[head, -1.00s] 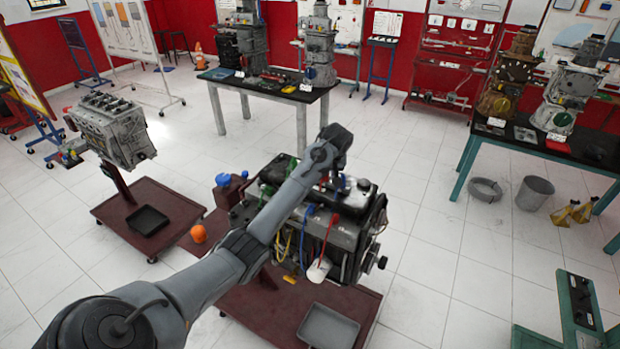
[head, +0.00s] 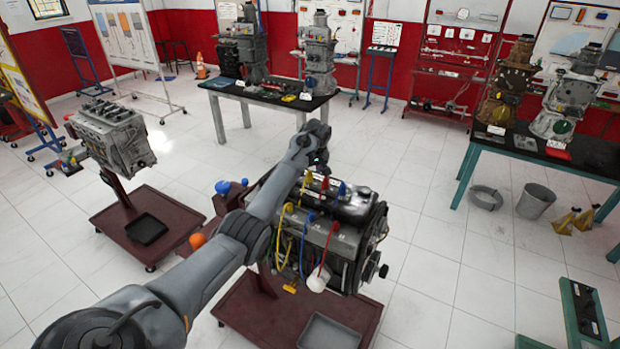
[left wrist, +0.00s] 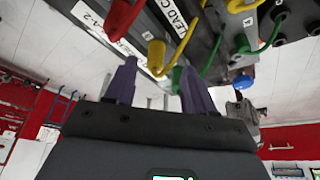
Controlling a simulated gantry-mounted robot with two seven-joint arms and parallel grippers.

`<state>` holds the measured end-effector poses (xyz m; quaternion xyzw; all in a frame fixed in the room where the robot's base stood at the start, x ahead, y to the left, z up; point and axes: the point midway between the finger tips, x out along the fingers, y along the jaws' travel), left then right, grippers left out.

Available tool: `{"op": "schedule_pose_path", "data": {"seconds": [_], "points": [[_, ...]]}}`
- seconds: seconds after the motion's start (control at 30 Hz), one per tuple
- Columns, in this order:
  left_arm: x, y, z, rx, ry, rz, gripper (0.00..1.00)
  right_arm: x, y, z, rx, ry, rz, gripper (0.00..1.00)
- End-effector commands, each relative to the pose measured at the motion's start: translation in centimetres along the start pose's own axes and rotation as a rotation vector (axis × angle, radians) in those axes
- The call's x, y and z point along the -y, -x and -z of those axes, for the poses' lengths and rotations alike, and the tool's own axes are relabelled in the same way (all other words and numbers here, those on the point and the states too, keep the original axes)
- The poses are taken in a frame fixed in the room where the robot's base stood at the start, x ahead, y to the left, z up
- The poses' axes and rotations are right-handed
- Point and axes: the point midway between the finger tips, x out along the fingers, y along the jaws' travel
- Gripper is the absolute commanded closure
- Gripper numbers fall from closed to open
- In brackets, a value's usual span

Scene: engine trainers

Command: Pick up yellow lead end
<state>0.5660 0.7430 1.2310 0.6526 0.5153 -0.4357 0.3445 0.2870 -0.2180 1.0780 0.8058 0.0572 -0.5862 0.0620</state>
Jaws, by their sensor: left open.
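In the left wrist view, a yellow lead end (left wrist: 156,56) with a yellow wire lies between and just beyond my left gripper's (left wrist: 158,70) two purple fingers. The fingers stand apart, and no grip on it shows. A red lead end (left wrist: 122,18) is to its left and a green one (left wrist: 176,80) to its right. My arm hides part of the engine. My right gripper is not in view.
Other leads hang on the engine's near side, with a yellow end (head: 289,207) and a red wire (head: 328,247). A blue end (left wrist: 240,82) is right of the fingers. The engine's red stand holds a grey tray (head: 330,333). A second engine (head: 110,130) stands left.

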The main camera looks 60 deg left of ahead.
Motion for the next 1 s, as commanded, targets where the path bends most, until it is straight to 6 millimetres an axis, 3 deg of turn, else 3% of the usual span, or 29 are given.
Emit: {"op": "schedule_pose_path", "data": {"seconds": [0.5,0.87,1.0], "points": [[-0.5,-4.3,0.6,0.002,0.0,0.001,0.46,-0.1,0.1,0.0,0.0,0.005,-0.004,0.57],[-0.5,-4.7,0.7,0.0,0.0,0.0,0.46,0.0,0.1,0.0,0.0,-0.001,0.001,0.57],[-0.5,-4.7,0.7,0.0,0.0,0.0,0.63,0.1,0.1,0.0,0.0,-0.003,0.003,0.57]]}}
